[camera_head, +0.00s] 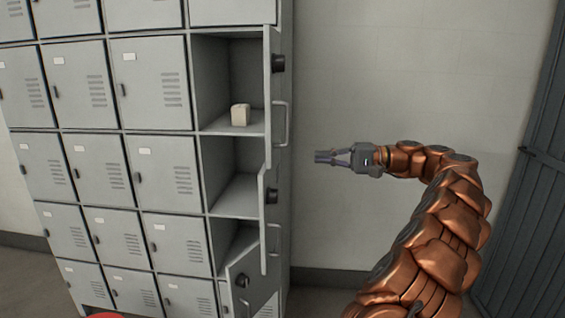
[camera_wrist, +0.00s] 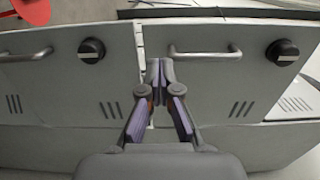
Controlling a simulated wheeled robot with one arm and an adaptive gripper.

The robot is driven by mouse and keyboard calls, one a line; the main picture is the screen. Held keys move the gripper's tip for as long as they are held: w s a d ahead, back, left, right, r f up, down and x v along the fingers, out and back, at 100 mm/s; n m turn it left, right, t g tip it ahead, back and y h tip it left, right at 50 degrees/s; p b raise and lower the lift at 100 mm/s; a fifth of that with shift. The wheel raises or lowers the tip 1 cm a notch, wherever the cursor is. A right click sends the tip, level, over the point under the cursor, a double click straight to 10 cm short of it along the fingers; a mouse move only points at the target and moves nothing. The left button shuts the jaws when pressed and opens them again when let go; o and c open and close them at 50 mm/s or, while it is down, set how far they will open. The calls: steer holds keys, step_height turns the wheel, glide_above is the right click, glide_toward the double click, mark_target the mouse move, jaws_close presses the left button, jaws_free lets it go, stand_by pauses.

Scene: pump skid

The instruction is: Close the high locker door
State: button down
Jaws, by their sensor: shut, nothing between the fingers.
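The high locker door (camera_head: 269,95) is grey and stands open, swung outward and seen nearly edge-on in the head view. It has a black knob (camera_head: 278,63) and a bar handle (camera_head: 280,123). Its locker shows a bare shelf (camera_head: 215,125) with a small pale block (camera_head: 240,114) on it. My gripper (camera_head: 318,157) is shut and empty, to the right of the doors. In the wrist view my gripper's fingertips (camera_wrist: 160,64) appear over the seam between two door faces. The high door (camera_wrist: 235,80) is on the right there.
A middle door (camera_head: 264,215) and a low door (camera_head: 250,278) in the same column also stand open. The middle door shows at left in the wrist view (camera_wrist: 65,85). Closed lockers (camera_head: 150,80) fill the left. A dark door (camera_head: 530,200) is at far right.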

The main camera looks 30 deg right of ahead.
mark_target(272, 157)
steer(key=shift+w+a, duration=0.3)
steer(key=shift+a, duration=0.05)
steer(key=shift+b, duration=0.3)
steer(key=x, duration=0.8)
steer(key=shift+w+a+f+p, duration=0.1)
steer(key=shift+w+a+p, duration=0.05)
steer(key=shift+p, duration=0.15)
steer(key=shift+w+a, duration=0.35)
steer(key=shift+w, duration=0.05)
steer(key=shift+a+f, duration=0.1)
